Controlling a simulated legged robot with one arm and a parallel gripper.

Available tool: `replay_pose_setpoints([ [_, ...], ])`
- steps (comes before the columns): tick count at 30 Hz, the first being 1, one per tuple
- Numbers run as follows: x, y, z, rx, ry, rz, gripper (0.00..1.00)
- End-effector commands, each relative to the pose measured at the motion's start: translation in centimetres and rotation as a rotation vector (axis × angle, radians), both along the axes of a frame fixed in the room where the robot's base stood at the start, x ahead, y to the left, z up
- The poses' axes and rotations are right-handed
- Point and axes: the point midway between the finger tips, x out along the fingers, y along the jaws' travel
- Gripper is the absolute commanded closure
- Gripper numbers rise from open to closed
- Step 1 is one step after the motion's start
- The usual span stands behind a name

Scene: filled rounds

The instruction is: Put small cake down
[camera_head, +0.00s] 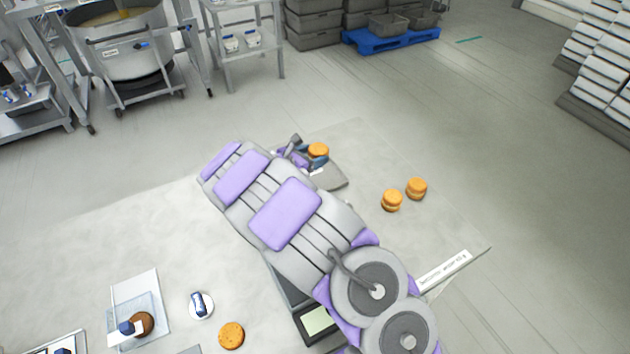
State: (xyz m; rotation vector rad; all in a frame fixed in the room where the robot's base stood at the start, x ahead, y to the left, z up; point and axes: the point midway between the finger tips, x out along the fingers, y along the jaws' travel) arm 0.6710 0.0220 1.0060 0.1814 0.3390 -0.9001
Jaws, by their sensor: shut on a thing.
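My gripper (317,160) is at the far part of the table, partly hidden behind my arm. It is shut on a small orange-brown cake (318,150), which shows between its dark fingertips. A grey flat plate (332,180) lies near the gripper; whether the cake touches it or is above it I cannot tell. Two filled round cakes (392,201) (416,188) stand close together on the table to the right of the gripper. Another orange round (231,335) lies at the near edge of view.
The pale table (120,235) is mostly bare on the left. A brown round (141,323) with a blue-topped item, and a white dish (201,305), are at the lower left. A device with a display (319,319) sits below my arm. A labelled strip (443,271) lies at the right edge.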

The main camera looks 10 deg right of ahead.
Motion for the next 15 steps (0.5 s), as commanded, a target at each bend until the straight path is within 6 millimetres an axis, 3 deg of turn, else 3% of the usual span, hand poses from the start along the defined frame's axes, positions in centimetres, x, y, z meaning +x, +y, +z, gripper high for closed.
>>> replay_pose_setpoints([
  [9,0.0,0.0,-5.2,0.001,0.004,-0.002,0.48],
  [15,0.0,0.0,-7.0,0.001,0.002,-0.001,0.48],
])
